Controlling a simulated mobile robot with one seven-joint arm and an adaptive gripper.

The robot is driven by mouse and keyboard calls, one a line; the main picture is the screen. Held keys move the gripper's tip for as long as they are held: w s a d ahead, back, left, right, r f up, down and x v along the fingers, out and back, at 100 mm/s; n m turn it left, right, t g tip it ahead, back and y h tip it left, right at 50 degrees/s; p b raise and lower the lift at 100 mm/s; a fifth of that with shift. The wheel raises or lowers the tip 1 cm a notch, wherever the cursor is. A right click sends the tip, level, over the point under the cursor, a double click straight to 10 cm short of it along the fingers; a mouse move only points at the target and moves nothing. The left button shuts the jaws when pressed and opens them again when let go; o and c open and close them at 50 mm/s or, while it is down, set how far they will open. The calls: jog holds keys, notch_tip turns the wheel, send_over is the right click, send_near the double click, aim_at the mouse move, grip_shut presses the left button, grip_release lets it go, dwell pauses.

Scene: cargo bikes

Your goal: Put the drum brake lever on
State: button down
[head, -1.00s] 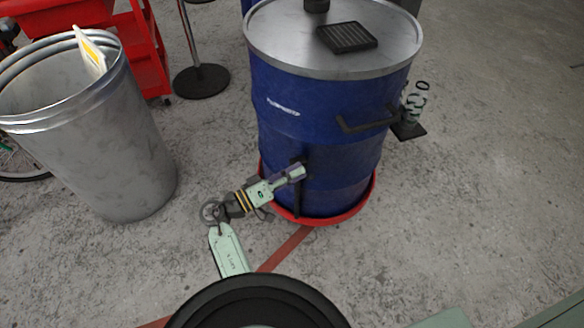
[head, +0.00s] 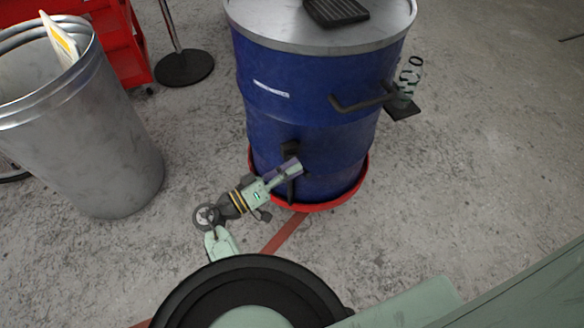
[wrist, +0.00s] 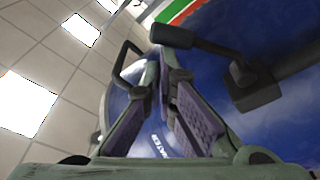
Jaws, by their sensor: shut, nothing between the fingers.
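The blue drum (head: 310,118) stands upright in a red ring (head: 330,203) at its foot. A black lever-like part (head: 290,147) is on its lower front, partly hidden behind my gripper; I take it for the brake lever. My gripper (head: 297,164) is shut and empty, its tips right at this part. In the wrist view the shut fingers (wrist: 165,72) lie close to a black bar with a thick end (wrist: 172,36), which leads right to a black block (wrist: 250,85) on the drum. Whether they touch is unclear. A bent black handle (head: 362,101) sits higher on the drum.
A grey metal bin (head: 85,130) stands left, with a red cart (head: 112,45) and a stand's round black base (head: 184,68) behind. A pale green ringed object on a dark plate (head: 404,108) is right of the drum. The floor at right is clear.

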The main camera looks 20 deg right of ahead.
jog(key=v, duration=1.2)
jog(key=shift+w+r, duration=0.1)
jog(key=shift+w, duration=0.05)
